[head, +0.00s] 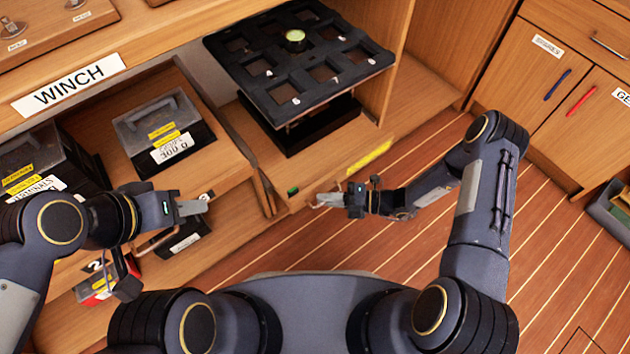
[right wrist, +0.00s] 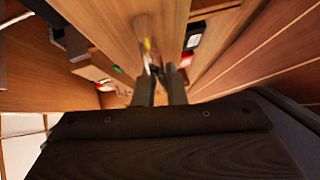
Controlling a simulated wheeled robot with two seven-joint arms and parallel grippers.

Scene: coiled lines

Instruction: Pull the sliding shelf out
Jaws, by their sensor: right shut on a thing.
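The sliding shelf (head: 325,182) is a wooden board in the lower bay of the cabinet, with a green mark and a yellow strip on its front edge. A black stand with a tray of square openings (head: 270,85) rests on it. My right gripper (head: 318,200) is at the shelf's front edge, shut on a thin copper-coloured handle (head: 328,189). In the right wrist view the fingers (right wrist: 158,88) close around it, and its detail is blurred. My left gripper (head: 203,206) is in front of the left compartments, apart from the sliding shelf; its jaw gap is unclear.
A "WINCH" label (head: 68,84) marks the counter edge. Black cases with clear lids (head: 160,130) stand on the left shelf. A red box (head: 105,285) is low at the left. The planked floor (head: 400,240) before the shelf is clear apart from my arm. Cupboards (head: 560,95) stand at right.

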